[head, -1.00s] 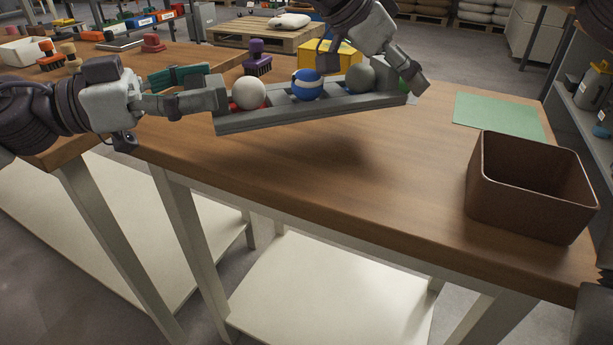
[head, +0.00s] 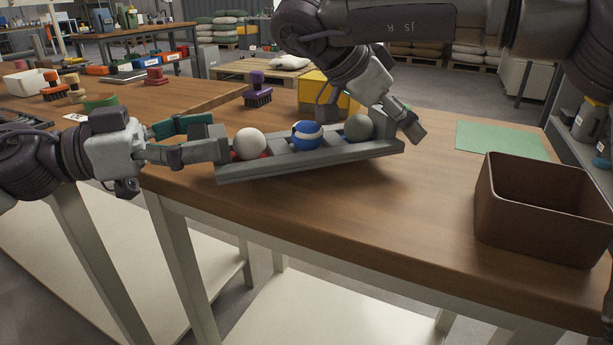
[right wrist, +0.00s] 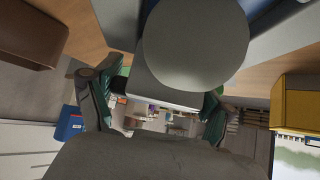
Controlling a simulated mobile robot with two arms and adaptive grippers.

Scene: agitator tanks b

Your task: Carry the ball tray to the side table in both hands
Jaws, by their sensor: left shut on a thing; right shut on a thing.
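The ball tray (head: 310,163) is a long grey trough in the head view. It carries a white ball (head: 249,144), a blue ball with a pale stripe (head: 307,135) and a grey ball (head: 359,127). A bit of red shows below the white ball. My left gripper (head: 212,142) is shut on the tray's left end. My right gripper (head: 404,124) is at the right end, shut on the tray. The tray hangs just above the wooden table, its left end lower in the picture. In the right wrist view the grey ball (right wrist: 195,42) hides much of the grip.
The wooden table (head: 420,205) has a brown open box (head: 540,225) at the right and a green mat (head: 500,140) behind it. A purple brush (head: 257,90) and a yellow box (head: 325,92) are behind the tray. The tabletop between tray and brown box is clear.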

